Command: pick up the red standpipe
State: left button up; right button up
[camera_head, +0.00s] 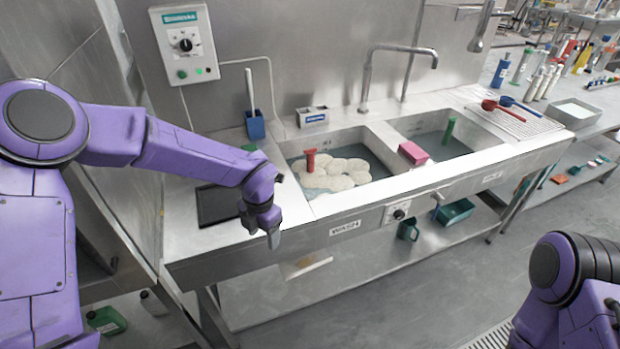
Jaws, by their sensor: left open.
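The red standpipe (311,160) stands upright in the left sink basin, among pale, foamy-looking lumps. Its flared top shows and its lower end is hidden by the lumps. My left gripper (273,238) hangs pointing down over the front edge of the counter, left of and nearer than the standpipe, and apart from it. It is open and nothing shows between its fingers. My right arm shows at the lower right corner, but its gripper is out of view.
A green standpipe (449,130) and a pink block (413,153) are at the right basin (470,150). A tall faucet (366,80) rises behind the basins. A dark tray (217,204) lies on the counter at left. Red and blue scoops rest on the right drainboard (535,124).

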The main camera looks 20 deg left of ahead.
aim_at(310, 152)
jog(key=i, duration=1.4)
